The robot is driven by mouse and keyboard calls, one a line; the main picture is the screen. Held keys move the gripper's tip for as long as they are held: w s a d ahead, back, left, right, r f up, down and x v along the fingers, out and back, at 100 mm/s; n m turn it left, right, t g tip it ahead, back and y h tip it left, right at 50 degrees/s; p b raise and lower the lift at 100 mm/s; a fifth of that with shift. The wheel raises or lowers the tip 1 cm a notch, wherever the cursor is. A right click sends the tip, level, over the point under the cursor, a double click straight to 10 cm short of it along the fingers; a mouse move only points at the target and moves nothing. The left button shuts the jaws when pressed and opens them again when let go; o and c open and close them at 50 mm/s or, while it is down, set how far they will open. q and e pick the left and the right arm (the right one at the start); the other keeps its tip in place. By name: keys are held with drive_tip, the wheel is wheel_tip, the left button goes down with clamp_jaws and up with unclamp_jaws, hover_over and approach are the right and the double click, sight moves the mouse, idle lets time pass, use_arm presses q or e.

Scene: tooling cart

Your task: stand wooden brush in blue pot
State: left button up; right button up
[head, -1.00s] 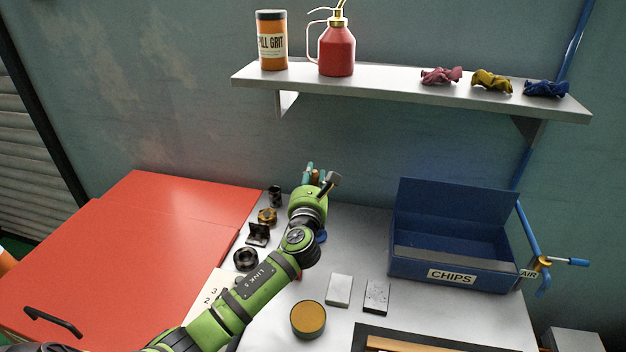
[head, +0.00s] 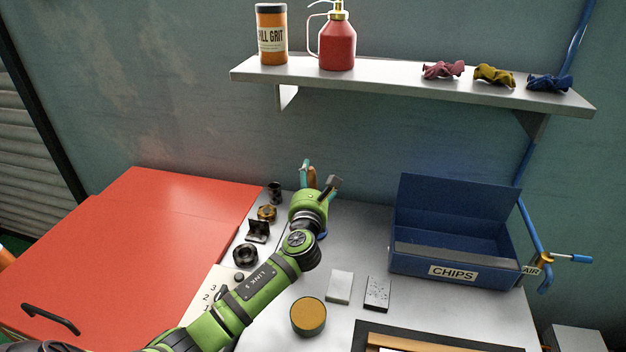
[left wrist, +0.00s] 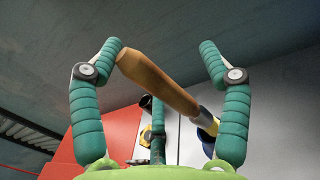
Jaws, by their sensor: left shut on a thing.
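My left gripper (head: 318,178) is at the back of the grey worktop, with its teal fingers pointing up and away. It is shut on the wooden brush, whose brown handle (head: 312,177) shows between the fingers. In the left wrist view the handle (left wrist: 160,82) slants across between the fingers (left wrist: 160,60), down to a pale ferrule at the right. The blue pot (left wrist: 208,146) is behind a finger there, by the brush's lower end. In the head view only a sliver of the pot (head: 323,236) shows beside my wrist. I cannot tell whether the brush's end is inside it.
A blue chips box (head: 452,272) stands at the right. Two small blocks (head: 339,287) and a round tin (head: 308,316) lie in front. Several dark fittings (head: 245,256) line the left, beside a red cover (head: 140,240). A shelf (head: 400,82) hangs above the back.

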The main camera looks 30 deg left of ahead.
use_arm(q)
drive_tip(key=shift+s+d+f, duration=0.1)
drive_tip(key=shift+d+f, duration=0.05)
drive_tip(key=shift+f, duration=0.6)
drive_tip(key=shift+s+d, duration=0.1)
drive_tip(key=shift+s, duration=0.15)
drive_tip(key=r+v, duration=0.1)
drive_tip(key=v, duration=1)
drive_tip(key=shift+s+r, duration=0.1)
drive_tip(key=shift+r, duration=0.05)
